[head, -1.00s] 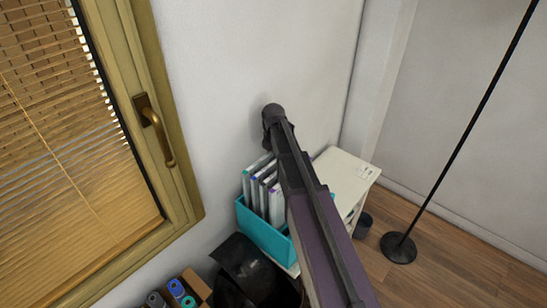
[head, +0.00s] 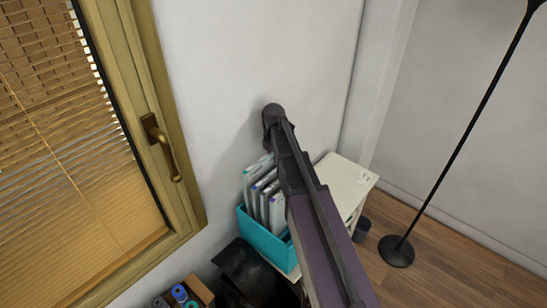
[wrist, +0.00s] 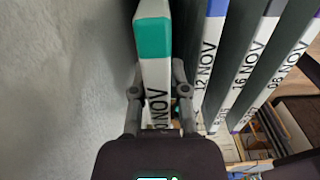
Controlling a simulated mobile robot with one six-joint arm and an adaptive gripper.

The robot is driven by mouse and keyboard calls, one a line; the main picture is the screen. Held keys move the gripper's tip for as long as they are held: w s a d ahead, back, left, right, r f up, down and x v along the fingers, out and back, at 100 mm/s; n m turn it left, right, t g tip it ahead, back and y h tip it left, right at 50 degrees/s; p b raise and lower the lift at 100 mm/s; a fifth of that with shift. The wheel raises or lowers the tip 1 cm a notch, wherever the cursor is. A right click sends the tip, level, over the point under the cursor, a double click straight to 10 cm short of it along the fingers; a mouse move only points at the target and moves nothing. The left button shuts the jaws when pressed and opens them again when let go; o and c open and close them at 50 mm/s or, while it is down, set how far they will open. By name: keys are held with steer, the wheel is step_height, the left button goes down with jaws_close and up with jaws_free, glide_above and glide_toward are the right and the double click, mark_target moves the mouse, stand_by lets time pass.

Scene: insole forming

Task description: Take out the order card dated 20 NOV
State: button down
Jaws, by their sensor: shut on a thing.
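In the wrist view my gripper (wrist: 159,92) is shut on a white order card (wrist: 155,70) with a teal top end. Its label reads "0 NOV" with the part before the 0 hidden by my gripper. To its right stand cards labelled 12 NOV (wrist: 207,65), 16 NOV (wrist: 250,62) and one that looks like 08 NOV (wrist: 292,62). In the head view the cards (head: 262,195) stand in a teal holder (head: 262,236), leaning slightly. My gripper is hidden behind my arm there. How far the held card sits in the holder cannot be told.
A plain wall (head: 230,70) is close to the left of the held card. A white cabinet (head: 347,172) stands to the right of the holder, and a black floor lamp (head: 396,251) further right. A black object (head: 250,270) and a box of rolls (head: 190,293) are below.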

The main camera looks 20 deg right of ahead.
step_height(320, 180, up, 16)
steer(key=p, duration=1.6)
steer(key=shift+r, duration=0.25)
stand_by(0.5)
steer(key=shift+f, duration=0.2)
